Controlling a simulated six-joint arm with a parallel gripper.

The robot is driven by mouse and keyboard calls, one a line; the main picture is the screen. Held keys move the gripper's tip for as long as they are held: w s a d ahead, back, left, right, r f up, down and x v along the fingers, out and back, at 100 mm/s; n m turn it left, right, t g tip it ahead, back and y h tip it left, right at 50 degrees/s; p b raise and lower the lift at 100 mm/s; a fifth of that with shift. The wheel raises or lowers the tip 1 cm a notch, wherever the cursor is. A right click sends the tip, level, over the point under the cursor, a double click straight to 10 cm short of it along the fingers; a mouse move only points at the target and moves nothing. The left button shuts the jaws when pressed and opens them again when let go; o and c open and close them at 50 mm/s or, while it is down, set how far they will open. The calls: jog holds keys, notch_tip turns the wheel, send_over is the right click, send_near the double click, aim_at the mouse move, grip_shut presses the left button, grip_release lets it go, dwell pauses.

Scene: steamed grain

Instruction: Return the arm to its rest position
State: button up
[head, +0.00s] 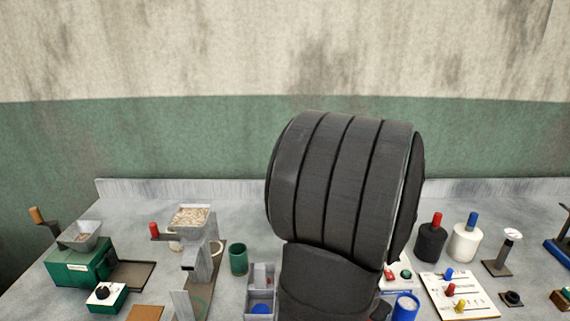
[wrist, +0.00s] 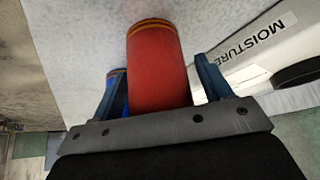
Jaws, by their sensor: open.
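My arm's dark, ribbed joint fills the middle of the head view and hides part of the bench. My gripper is hidden in that view. In the wrist view my gripper (wrist: 160,65) has its two blue fingers spread apart. A red cylinder with a yellow band near its end (wrist: 158,68) shows between the fingers. I cannot tell whether either finger touches it. A blue cylinder (wrist: 118,80) with a yellowish band shows partly behind the left finger.
A white device marked MOISTURE (wrist: 255,45) is close on the right in the wrist view. In the head view a green mill (head: 80,268), a grey hopper (head: 190,217) and a green cup (head: 238,258) stand left; black (head: 430,243) and white bottles (head: 466,243) stand right.

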jog(key=shift+r, duration=0.1)
jog(key=shift+s+a+r, duration=0.15)
jog(key=shift+r, duration=0.3)
jog(key=v, duration=1.1)
jog(key=x, duration=1.2)
jog(key=shift+f, duration=0.2)
jog(key=shift+r, duration=2.1)
jog(key=shift+s+d+r, duration=0.35)
jog(key=shift+s+r, duration=0.15)
jog(key=shift+s, duration=0.15)
